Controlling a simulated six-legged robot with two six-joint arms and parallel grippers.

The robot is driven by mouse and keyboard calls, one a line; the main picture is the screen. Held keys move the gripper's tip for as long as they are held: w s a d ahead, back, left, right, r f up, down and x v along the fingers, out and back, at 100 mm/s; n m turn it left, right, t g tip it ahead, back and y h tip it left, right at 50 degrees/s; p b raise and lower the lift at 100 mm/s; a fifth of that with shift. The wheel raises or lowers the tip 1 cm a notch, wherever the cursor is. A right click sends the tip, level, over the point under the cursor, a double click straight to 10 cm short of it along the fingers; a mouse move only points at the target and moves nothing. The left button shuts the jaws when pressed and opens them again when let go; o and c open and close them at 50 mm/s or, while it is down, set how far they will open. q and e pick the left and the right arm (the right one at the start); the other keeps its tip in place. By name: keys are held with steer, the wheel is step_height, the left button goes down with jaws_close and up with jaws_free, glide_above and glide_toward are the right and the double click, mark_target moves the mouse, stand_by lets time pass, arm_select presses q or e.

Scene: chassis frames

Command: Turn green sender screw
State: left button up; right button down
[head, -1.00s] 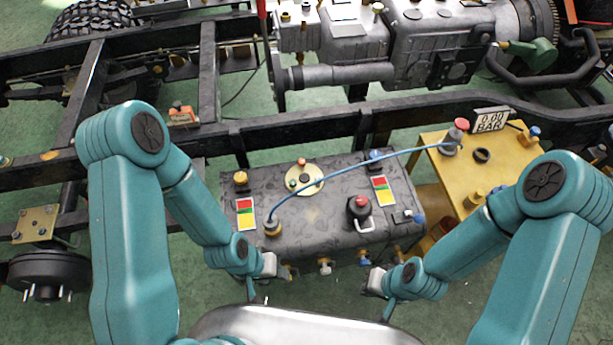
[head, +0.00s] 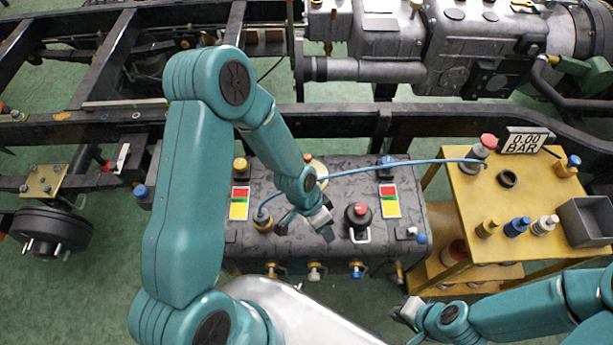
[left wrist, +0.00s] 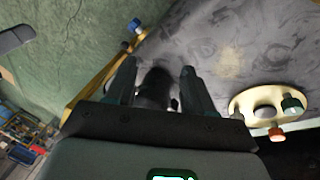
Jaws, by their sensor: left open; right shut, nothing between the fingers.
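The green-capped sender screw (left wrist: 292,104) shows at the right of the left wrist view, on a round brass sender plate (left wrist: 246,103) with an orange-red screw (left wrist: 276,134) near it. In the head view only part of the plate (head: 317,168) shows, behind my left forearm; the green screw is hidden. My left gripper (head: 305,222) is over the dark tank (head: 250,178), with its fingers (left wrist: 159,68) apart. A dark rounded part (left wrist: 154,88) appears between them; I cannot tell if they touch it. My right gripper (head: 413,325) is shut and empty at the lower right.
A blue hose (head: 400,165) arches from the tank to a yellow table (head: 459,200) with a pressure display (head: 525,142), fittings and a grey bin (head: 588,222). A red-topped black part (head: 358,215) stands on the tank, right of my left gripper. The chassis rail runs behind.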

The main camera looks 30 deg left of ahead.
arm_select(q)
steer(key=w+a+r+m+y+b, duration=0.1)
steer(key=w+a+r+m+b, duration=0.1)
steer(key=w+a+m+b, duration=0.6)
steer(key=w+a+r+m+y+b, duration=0.3)
steer(key=w+a+r+m+b, duration=0.15)
steer(key=a+r+m, duration=0.4)
steer(key=f+b, duration=0.1)
steer(key=f, duration=0.9)
steer(key=f+b, duration=0.1)
steer(key=f, duration=0.4)
steer(key=shift+s+d+f+b, duration=0.1)
steer(key=shift+s+f+b, duration=0.2)
steer(key=shift+f, duration=0.1)
steer(key=shift+c, duration=0.4)
jaws_close()
